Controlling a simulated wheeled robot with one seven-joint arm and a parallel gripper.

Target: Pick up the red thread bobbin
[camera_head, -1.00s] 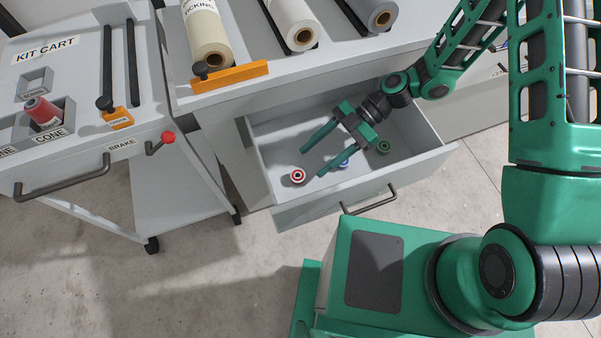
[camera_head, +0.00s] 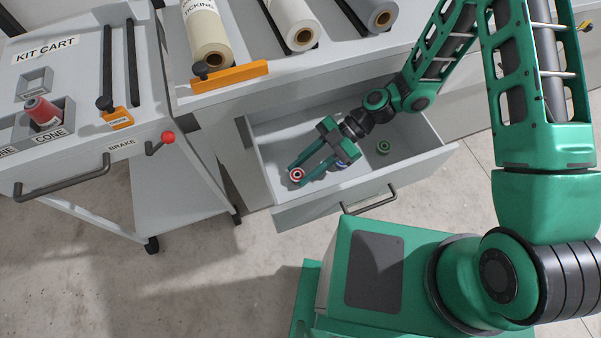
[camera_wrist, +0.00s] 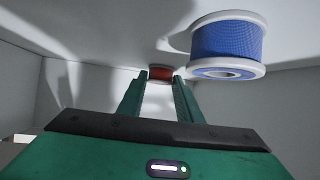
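The red thread bobbin (camera_head: 297,175), with pale flanges, is at the left of the open drawer (camera_head: 275,138). My gripper (camera_head: 297,176) reaches down and left into the drawer, its two green fingers on either side of this bobbin. In the wrist view the red bobbin (camera_wrist: 160,74) shows between the fingertips (camera_wrist: 160,80), its lower part hidden. The gap beside it is very small, and I cannot tell whether both fingers touch it.
A blue bobbin (camera_wrist: 227,45) is close to the right of the fingers in the wrist view; my gripper mostly hides it in the head view. A green bobbin (camera_head: 383,147) lies farther right in the drawer. Drawer walls surround the gripper. The kit cart (camera_head: 85,75) stands left.

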